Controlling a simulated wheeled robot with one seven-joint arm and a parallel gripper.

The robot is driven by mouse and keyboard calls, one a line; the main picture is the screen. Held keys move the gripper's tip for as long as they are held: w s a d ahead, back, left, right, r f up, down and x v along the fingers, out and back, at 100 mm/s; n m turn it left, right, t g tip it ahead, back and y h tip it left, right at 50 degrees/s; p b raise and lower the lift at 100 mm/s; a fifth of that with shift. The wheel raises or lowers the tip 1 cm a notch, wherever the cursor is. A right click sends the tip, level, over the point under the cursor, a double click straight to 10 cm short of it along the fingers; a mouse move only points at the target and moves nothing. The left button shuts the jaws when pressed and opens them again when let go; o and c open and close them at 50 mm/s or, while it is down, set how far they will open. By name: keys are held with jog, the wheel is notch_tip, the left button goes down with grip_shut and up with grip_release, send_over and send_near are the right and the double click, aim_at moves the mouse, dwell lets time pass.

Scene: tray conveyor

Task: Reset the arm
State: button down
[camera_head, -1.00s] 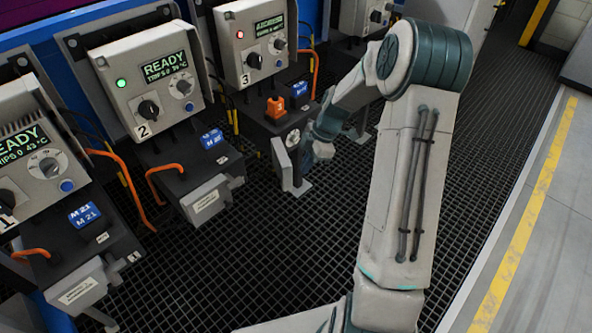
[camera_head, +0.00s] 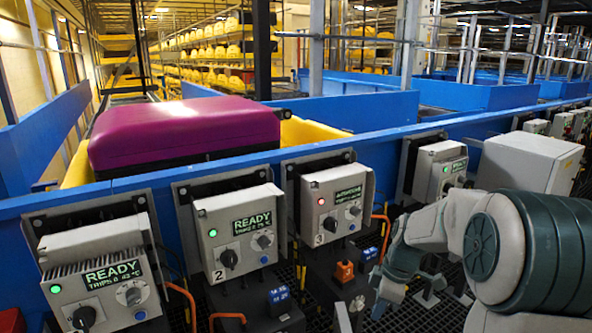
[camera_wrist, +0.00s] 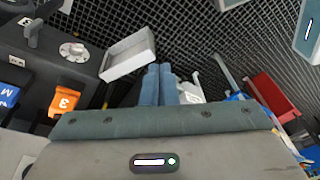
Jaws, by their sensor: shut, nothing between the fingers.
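My gripper (camera_wrist: 158,72) shows in the wrist view with its two blue-grey fingers together and nothing between them. It points down over the dark grated floor. A light grey tray-like part (camera_wrist: 128,55) lies just beyond and left of the fingertips; I cannot tell whether they touch. In the head view my bent arm (camera_head: 480,245) fills the lower right, with the hand low beside control unit 3 (camera_head: 328,203). The fingertips are hard to make out there.
Unit 3 has a red light; unit 2 (camera_head: 238,232) and the leftmost unit (camera_head: 98,285) show green lights and READY. An orange block marked 3 (camera_wrist: 66,101) is left of my gripper. A red bin (camera_wrist: 274,97) is at right. A purple case (camera_head: 185,130) sits behind the blue rail.

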jog(key=s+a+r+m+t+h+p, duration=0.1)
jog(key=s+a+r+m+p, duration=0.1)
jog(key=s+r+m+p, duration=0.4)
jog(key=s+a+r+m+t+h+p, duration=0.1)
jog(key=s+r+m+p, duration=0.5)
jog(key=s+r, duration=0.7)
jog(key=shift+s+a+r+m+t, duration=0.3)
jog(key=shift+a+r+m+t, duration=0.1)
jog(key=shift+a+r+m, duration=0.6)
jog(key=shift+f, duration=0.2)
